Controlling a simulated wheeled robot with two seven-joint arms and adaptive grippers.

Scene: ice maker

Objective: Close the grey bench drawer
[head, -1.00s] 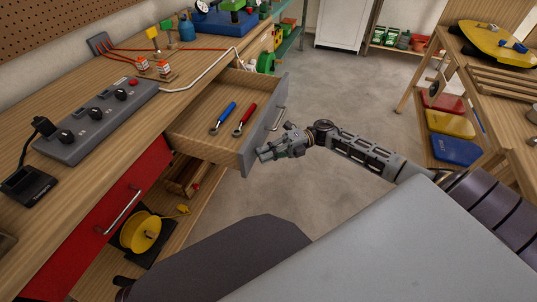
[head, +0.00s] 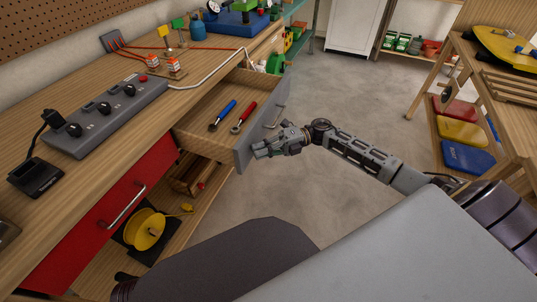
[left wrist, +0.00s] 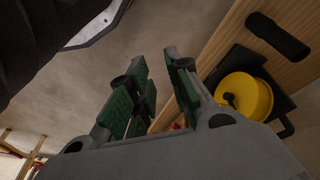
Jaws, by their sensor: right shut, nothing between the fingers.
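The grey bench drawer (head: 243,150) stands partly open from the wooden bench, with its grey front and bar handle facing right in the head view. A blue-handled tool (head: 222,115) and a red-handled tool (head: 243,116) lie inside it. My right gripper (head: 257,151) is shut and empty, with its fingertips at the outer face of the drawer front, near its closer end. Whether they touch it is hard to tell. My left gripper (left wrist: 160,100) shows in the left wrist view, open and empty, away from the drawer.
A red drawer front (head: 100,215) sits left of the grey drawer. A yellow spool (head: 143,229) is on the lower shelf. A power strip (head: 105,115) lies on the bench top. A second wooden table (head: 500,100) stands at right, with clear floor between.

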